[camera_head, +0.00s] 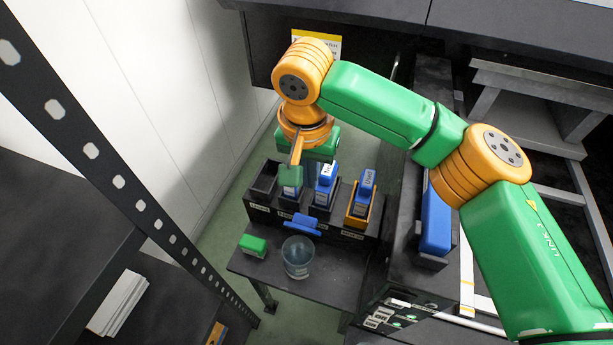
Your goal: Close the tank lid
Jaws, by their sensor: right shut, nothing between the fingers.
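A black tank row (258,207) with several compartments stands on the dark table. Its leftmost compartment (264,179) looks open and empty. A green ink bottle (290,182) and two blue ink bottles (326,178) (364,190) stand in the others. The rightmost of these has an orange-yellow surround. I cannot tell which part is the tank lid. My right gripper (295,160) is shut and empty, pointing down just above the green bottle. Whether it touches the bottle is unclear. My arm hides part of the row's back. My left gripper is not in view.
A clear beaker (298,258), a green block (252,244) and a blue piece (302,224) are in front of the row. A larger blue container (436,226) stands at the right. A perforated black post (150,216) crosses the left side.

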